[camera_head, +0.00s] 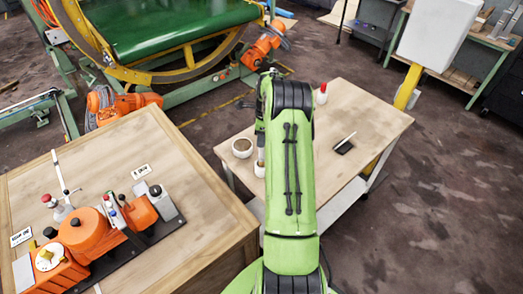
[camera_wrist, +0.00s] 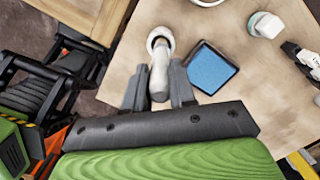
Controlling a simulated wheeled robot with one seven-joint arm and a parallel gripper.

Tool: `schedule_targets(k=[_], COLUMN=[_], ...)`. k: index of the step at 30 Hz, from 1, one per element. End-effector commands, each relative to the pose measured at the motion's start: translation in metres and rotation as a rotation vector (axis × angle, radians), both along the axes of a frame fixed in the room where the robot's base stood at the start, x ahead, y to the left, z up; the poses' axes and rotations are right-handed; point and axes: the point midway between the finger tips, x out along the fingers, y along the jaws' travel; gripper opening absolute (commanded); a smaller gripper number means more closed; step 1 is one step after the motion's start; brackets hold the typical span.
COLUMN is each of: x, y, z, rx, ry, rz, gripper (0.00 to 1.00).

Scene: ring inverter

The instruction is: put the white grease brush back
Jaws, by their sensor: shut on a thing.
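My gripper (camera_wrist: 157,86) is shut on the white grease brush (camera_wrist: 160,70), whose pale handle runs between the two grey fingers in the wrist view. The brush's far end lines up with a small white round cup (camera_wrist: 161,36) on the wooden table; I cannot tell whether it is inside the cup or just above it. The cup also shows in the head view (camera_head: 259,169), left of my green arm. My arm hides most of the gripper and brush there.
A blue square pad (camera_wrist: 210,68) lies right of the brush. A white bowl (camera_head: 242,147), a red-capped bottle (camera_head: 321,94) and a black pad with a white stick (camera_head: 344,145) are on the same table (camera_head: 375,118). A second table (camera_head: 105,150) holds orange equipment.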

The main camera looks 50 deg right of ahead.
Motion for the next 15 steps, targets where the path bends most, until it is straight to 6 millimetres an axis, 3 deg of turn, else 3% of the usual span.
schedule_targets(k=[6,15], x=[-0.001,0.0], y=[0.001,0.0], z=[-0.035,-0.04], rx=[0.002,0.0], ry=[0.003,0.0], rz=[0.001,0.002], gripper=[0.0,0.0])
